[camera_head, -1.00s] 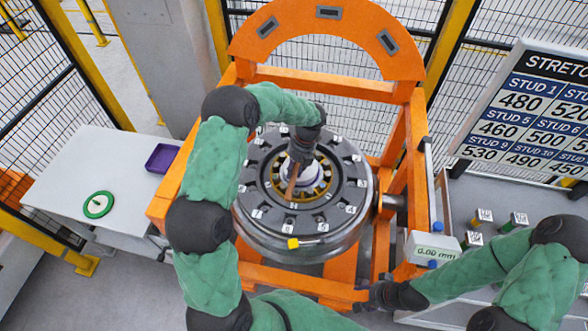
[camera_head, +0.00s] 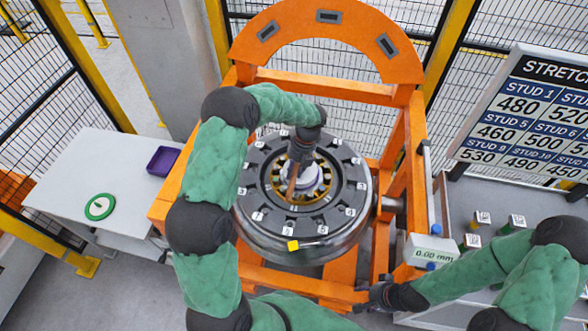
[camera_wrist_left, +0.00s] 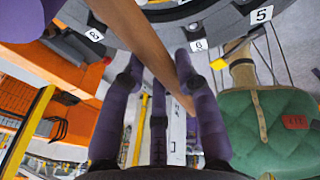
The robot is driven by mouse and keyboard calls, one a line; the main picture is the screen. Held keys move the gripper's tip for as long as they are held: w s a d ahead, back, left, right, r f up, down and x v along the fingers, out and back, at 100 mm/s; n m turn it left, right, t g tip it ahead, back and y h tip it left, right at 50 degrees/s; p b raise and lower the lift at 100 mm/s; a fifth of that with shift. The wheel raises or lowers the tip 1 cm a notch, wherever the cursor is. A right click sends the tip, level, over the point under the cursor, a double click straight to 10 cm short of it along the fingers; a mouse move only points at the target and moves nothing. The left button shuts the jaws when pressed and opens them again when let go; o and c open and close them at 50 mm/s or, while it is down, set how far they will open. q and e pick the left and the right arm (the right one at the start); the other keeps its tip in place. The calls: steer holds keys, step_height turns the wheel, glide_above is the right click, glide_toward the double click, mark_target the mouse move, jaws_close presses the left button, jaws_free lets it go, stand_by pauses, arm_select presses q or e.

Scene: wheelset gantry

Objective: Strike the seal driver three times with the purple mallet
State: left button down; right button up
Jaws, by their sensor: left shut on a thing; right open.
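My left gripper (camera_head: 299,158) is over the middle of the wheel hub, shut on the wooden handle (camera_head: 292,184) of the mallet. In the left wrist view, the brown handle (camera_wrist_left: 150,48) runs diagonally past my dark purple fingers (camera_wrist_left: 160,110). A purple shape at the upper left corner (camera_wrist_left: 22,22) looks like part of the mallet head. A pale round part, seemingly the seal driver (camera_head: 314,178), stands at the hub centre, partly hidden by the gripper and handle. I cannot tell whether the mallet touches it. My right gripper (camera_head: 374,295) is open beside the lower right of the orange frame.
The dark wheel (camera_head: 262,222) with numbered studs sits inside the orange gantry (camera_head: 285,82). A yellow-tipped tool (camera_head: 293,245) lies at its front edge. A gauge reads 0.00 mm (camera_head: 433,253). A purple tray (camera_head: 163,161) and green ring (camera_head: 100,206) rest on the left table.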

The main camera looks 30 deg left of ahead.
arm_select(q)
step_height(320, 180, down, 3)
steer(key=shift+f+b, duration=0.1)
steer(key=shift+b, duration=0.6)
step_height(320, 180, up, 4)
steer(key=p, duration=0.3)
steer(key=shift+f, duration=0.1)
